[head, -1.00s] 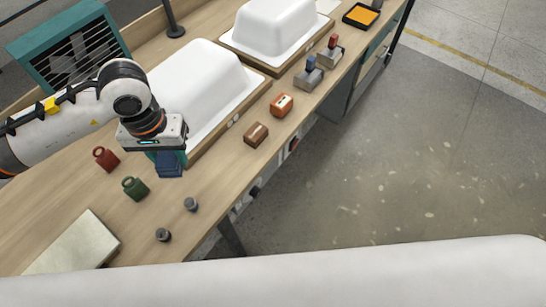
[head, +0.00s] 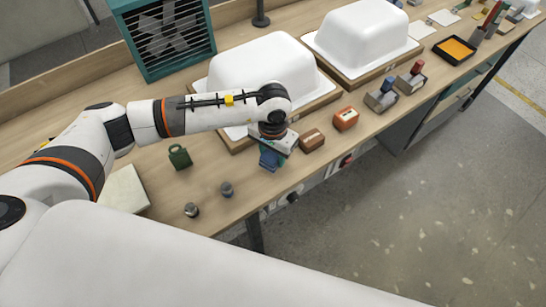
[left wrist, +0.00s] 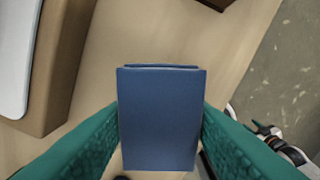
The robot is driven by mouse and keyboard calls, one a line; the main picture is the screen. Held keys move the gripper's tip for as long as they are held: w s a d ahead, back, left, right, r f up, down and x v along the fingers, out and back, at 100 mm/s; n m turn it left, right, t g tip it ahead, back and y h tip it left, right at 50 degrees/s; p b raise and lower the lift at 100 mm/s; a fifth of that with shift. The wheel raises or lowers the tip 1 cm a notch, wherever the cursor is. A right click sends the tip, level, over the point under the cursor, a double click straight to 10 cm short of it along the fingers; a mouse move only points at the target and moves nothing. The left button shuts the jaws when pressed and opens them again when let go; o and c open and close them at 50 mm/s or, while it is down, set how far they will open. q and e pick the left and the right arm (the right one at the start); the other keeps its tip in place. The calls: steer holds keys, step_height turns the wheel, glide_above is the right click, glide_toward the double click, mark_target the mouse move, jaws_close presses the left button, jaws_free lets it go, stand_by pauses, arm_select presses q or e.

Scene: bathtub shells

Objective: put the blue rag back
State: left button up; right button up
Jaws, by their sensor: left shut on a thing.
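My left gripper (head: 270,153) is shut on the blue rag, a dark blue folded block. The rag (head: 268,161) hangs below the fingers near the bench's front edge, just left of a brown block (head: 312,140). In the left wrist view the rag (left wrist: 160,118) sits between the two green fingers (left wrist: 160,135), with bench top around it. I cannot tell how high the rag is above the bench. My right gripper is not in view.
White tub shells (head: 262,72) stand on wooden bases along the bench (head: 235,185). An orange block (head: 345,118) and grey stands with a blue piece (head: 382,97) and a red piece (head: 411,80) lie further right.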

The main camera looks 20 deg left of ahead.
mark_target(273, 161)
arm_select(q)
step_height(273, 161, down, 2)
steer(key=shift+f, duration=0.6)
steer(key=o, duration=1)
steer(key=shift+r, duration=0.1)
steer(key=shift+c, duration=0.2)
steer(key=shift+r, duration=0.5)
step_height(273, 161, up, 11)
steer(key=shift+r+b, duration=0.15)
steer(key=shift+b, duration=1.1)
